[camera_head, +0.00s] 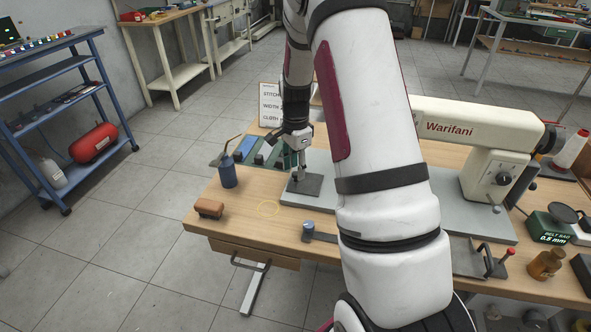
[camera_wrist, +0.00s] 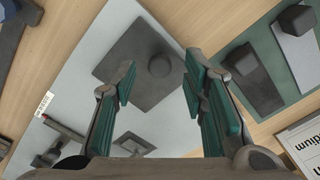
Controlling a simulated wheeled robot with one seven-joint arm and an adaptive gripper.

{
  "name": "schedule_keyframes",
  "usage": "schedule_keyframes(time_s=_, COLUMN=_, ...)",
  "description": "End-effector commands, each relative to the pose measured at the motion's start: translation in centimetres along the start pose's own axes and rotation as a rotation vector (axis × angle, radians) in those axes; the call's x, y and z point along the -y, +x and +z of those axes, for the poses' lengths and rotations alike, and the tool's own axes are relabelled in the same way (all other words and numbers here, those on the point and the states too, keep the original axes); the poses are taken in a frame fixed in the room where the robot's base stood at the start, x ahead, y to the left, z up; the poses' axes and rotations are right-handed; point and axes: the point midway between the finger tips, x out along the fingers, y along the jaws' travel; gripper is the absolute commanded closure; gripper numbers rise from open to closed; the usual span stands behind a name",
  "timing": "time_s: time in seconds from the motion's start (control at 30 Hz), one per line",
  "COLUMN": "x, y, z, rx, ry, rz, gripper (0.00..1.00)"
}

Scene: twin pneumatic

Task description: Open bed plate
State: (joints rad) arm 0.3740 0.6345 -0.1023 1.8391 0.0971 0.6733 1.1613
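A dark grey square plate with a short round knob, which looks like the bed plate (camera_head: 305,186), lies on the light grey bed of the sewing machine in the head view. In the wrist view the same plate (camera_wrist: 135,50) lies flat, with its knob (camera_wrist: 159,66) just beyond the fingertips. My gripper (camera_head: 299,170) points down above the plate. In the wrist view my gripper (camera_wrist: 160,76) is open, with green-padded fingers apart and nothing between them. I cannot tell the exact height of the fingertips above the knob.
The sewing machine (camera_head: 480,130) stands to the right, partly behind my arm. A white sign (camera_head: 270,105) stands behind. The table's front left is mostly clear.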

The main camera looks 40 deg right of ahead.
Motion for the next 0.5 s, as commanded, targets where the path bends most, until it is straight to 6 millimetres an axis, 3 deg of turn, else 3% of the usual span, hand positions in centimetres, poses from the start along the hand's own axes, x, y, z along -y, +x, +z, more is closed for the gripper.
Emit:
schedule_keyframes(time_s=0.17, x=-0.03, y=1.17, z=-0.02, rx=0.0, ry=0.001, rz=0.0, gripper=0.61)
schedule_keyframes(time_s=0.47, x=-0.01, y=1.3, z=-0.01, rx=0.0, ry=0.0, rz=-0.001, gripper=0.61)
schedule_keyframes(time_s=0.5, x=-0.01, y=1.3, z=-0.01, rx=0.0, ry=0.0, rz=-0.001, gripper=0.7)
